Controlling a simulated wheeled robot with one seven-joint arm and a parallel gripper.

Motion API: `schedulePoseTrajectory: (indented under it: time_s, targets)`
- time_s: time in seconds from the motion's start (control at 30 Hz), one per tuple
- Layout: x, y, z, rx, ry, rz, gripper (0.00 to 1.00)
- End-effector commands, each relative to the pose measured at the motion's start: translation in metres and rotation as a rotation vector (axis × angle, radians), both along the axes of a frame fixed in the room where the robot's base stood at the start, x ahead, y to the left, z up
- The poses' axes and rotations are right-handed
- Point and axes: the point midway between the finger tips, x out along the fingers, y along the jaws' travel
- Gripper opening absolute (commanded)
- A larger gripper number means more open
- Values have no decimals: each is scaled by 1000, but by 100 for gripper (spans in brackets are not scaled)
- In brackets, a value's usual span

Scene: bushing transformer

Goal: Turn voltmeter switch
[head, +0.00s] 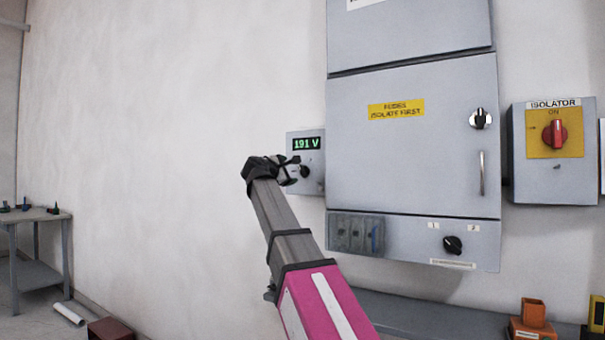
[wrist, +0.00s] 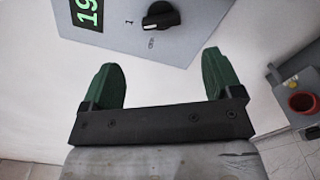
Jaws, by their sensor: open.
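The voltmeter box (head: 315,184) is a small grey box on the wall, left of the large grey cabinet. Its green display (head: 306,143) reads 191 V. The voltmeter switch (head: 305,171) is a black knob below the display, close to my gripper (head: 294,165) in the head view. In the wrist view the black switch (wrist: 160,15) shows near the top, with a mark "1" to its left and part of the display (wrist: 86,12) further left. My gripper (wrist: 163,82) is open and empty, its green fingers spread below the switch and apart from it.
The grey cabinet (head: 420,150) with a yellow label, a handle and a knob stands right of the voltmeter box. An isolator (head: 553,150) with a red switch is further right. A table (head: 35,214) stands far left. The wall left of the box is bare.

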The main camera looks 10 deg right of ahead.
Motion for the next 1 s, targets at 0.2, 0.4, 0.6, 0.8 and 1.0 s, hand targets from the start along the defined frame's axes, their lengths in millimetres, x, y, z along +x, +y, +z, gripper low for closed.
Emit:
schedulePoseTrajectory:
  time_s: [0.2, 0.4, 0.6, 0.8, 1.0]
  targets:
    - [26, -20, 0, 2, 2, -2, 85]
    - [53, -43, 0, 1, 2, -2, 85]
    - [72, -59, -1, 4, 1, -1, 85]
    - [80, -67, -1, 4, 1, -1, 85]
    - [80, -67, -2, 4, 1, -1, 85]
